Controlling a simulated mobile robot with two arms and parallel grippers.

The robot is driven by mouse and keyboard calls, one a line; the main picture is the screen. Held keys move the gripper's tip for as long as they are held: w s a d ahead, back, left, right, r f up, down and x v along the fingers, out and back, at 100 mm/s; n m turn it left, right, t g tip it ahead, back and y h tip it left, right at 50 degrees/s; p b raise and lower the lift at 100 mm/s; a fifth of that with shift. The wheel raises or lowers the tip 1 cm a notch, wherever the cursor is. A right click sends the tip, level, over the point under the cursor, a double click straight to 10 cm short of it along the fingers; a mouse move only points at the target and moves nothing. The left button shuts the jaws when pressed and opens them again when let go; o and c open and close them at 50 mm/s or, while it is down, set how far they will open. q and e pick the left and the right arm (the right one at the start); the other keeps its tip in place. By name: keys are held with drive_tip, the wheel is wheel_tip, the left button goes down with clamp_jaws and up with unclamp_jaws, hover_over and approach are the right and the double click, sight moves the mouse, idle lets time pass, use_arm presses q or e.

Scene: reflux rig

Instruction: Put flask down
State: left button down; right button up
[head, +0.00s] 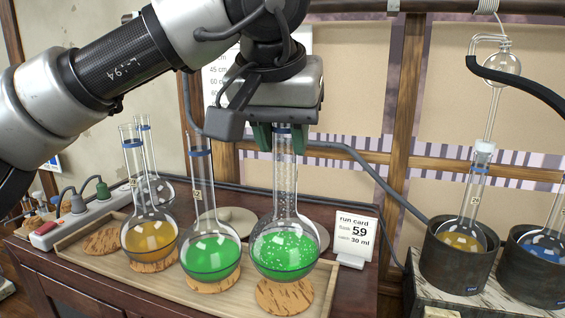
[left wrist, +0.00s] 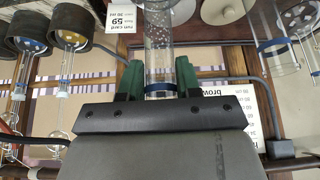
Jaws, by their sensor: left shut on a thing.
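My left gripper (head: 285,136) is shut on the neck of a round-bottom flask (head: 285,252) with bubbly green liquid. The flask hangs upright below the jaws, over the right part of the wooden tray (head: 120,268). A cork ring (head: 285,297) lies just below and in front of its bulb; the bulb overlaps the ring's back edge in the picture, and I cannot tell whether they touch. In the left wrist view the green finger pads (left wrist: 158,78) are on either side of the clear neck (left wrist: 158,45), with its blue band between them. My right gripper is not in view.
A second green flask (head: 210,256) and an amber flask (head: 149,238) stand on cork rings close to the left. An empty cork ring (head: 103,241) lies further left. A run card (head: 354,238) stands right of the tray. Dark heating pots (head: 453,277) hold flasks at the right.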

sight(282, 157)
use_arm(q)
wheel_tip(282, 157, down, 4)
drive_tip(key=shift+w+d+r+p, duration=0.1)
drive_tip(key=shift+r+p, duration=0.15)
drive_tip(key=shift+p, duration=0.5)
drive_tip(key=shift+f, duration=0.3)
drive_tip(key=c, duration=1.2)
unclamp_jaws()
drive_tip(key=shift+f, duration=0.15)
drive_tip(key=o, duration=0.4)
